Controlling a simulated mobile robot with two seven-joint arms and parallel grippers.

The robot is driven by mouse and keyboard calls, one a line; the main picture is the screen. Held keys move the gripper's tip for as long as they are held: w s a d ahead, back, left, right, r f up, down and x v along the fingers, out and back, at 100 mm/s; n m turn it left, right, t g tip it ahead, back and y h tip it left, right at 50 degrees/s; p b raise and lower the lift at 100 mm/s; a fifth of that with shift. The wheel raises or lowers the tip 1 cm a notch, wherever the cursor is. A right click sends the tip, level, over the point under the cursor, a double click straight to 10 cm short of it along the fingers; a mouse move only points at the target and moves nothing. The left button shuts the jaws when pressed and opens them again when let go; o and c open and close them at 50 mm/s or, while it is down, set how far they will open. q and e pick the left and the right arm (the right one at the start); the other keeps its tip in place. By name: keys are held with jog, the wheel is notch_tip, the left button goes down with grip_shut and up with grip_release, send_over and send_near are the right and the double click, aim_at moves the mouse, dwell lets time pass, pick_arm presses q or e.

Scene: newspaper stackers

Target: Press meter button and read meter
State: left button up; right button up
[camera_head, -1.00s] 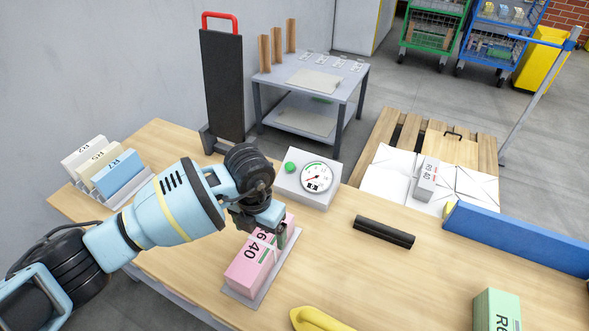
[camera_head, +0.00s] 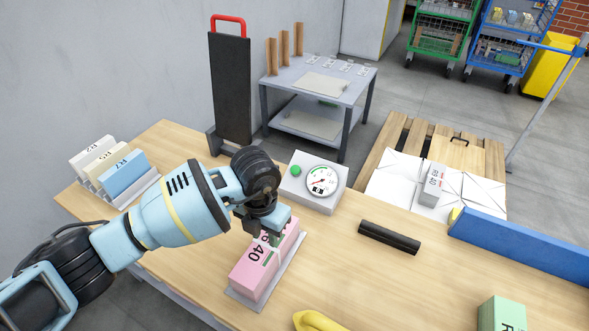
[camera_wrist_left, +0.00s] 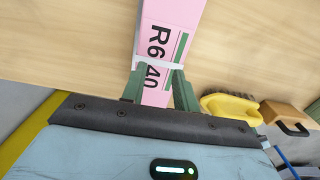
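The meter (camera_head: 314,182) is a pale box on the wooden bench with a green button (camera_head: 295,170) at its left and a round white dial (camera_head: 321,181) with a needle. The dial is too small to read. My left gripper (camera_head: 274,238) is in front of the meter, clear of the button, at the far end of a pink pack (camera_head: 257,268) marked R6 40. In the left wrist view its green fingers (camera_wrist_left: 158,78) are apart, with the pink pack (camera_wrist_left: 168,30) and its white strap between or just beneath them. Contact is unclear. My right gripper is out of view.
The pack lies on a grey tray (camera_head: 287,262). A black roller (camera_head: 390,237) lies right of the meter. A yellow object (camera_head: 318,320) and a green pack (camera_head: 500,313) are near the front. A rack of packs (camera_head: 115,178) stands left. Bench around the roller is clear.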

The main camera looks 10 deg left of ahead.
pick_arm(q)
grip_shut()
dwell(1.1)
